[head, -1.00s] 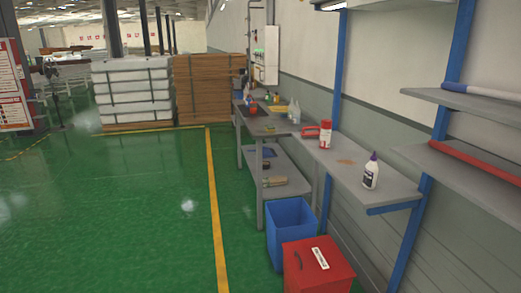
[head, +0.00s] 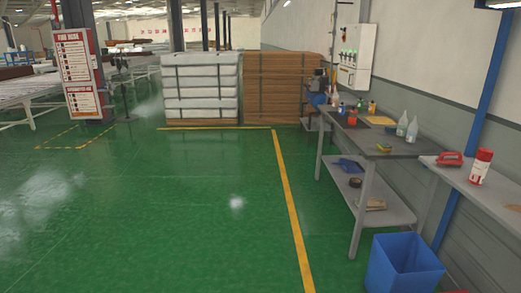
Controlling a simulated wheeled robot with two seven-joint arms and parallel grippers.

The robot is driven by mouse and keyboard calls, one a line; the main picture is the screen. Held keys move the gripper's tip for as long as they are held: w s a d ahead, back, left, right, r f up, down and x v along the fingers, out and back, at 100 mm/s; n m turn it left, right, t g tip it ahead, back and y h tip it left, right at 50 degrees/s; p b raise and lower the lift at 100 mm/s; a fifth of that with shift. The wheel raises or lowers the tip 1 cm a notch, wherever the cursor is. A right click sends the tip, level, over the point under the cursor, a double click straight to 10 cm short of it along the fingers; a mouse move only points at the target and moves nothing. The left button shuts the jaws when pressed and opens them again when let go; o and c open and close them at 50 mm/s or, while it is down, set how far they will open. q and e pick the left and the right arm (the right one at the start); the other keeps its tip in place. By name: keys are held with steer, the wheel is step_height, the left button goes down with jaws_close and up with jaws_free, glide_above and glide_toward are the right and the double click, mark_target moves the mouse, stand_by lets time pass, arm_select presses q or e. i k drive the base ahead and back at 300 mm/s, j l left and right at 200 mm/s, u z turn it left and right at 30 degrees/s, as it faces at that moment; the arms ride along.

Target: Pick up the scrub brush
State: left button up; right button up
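I cannot tell for sure which thing is the scrub brush. A red object with a handle-like shape (head: 450,158) lies on the grey wall shelf (head: 480,185) at the right, left of a red and white canister (head: 480,166). A tan, block-like object (head: 372,204) lies on the lower shelf of the grey workbench (head: 340,138); it is too small to make out. A small yellow and green item (head: 384,148) lies on the bench top. Neither of my grippers is in view.
A blue bin (head: 404,265) stands on the floor in front of the workbench. Clear bottles (head: 407,128) stand on the bench top. Wrapped white stacks (head: 200,88) and brown stacks (head: 283,85) stand at the back. The green floor (head: 150,215) at the left is clear.

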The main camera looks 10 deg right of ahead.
mark_target(454, 162)
steer(key=i+z, duration=0.2)
steer(key=i, duration=0.45)
steer(key=i+z, duration=0.15)
steer(key=i, duration=0.45)
steer(key=i+j+z, duration=0.2)
steer(key=i, duration=0.45)
steer(key=i+z, duration=0.3)
steer(key=z, duration=0.15)
steer(key=i+z, duration=0.45)
steer(key=i+j+z, duration=0.15)
steer(key=z, duration=0.25)
steer(key=i+j+z, duration=0.25)
steer(key=z, duration=0.2)
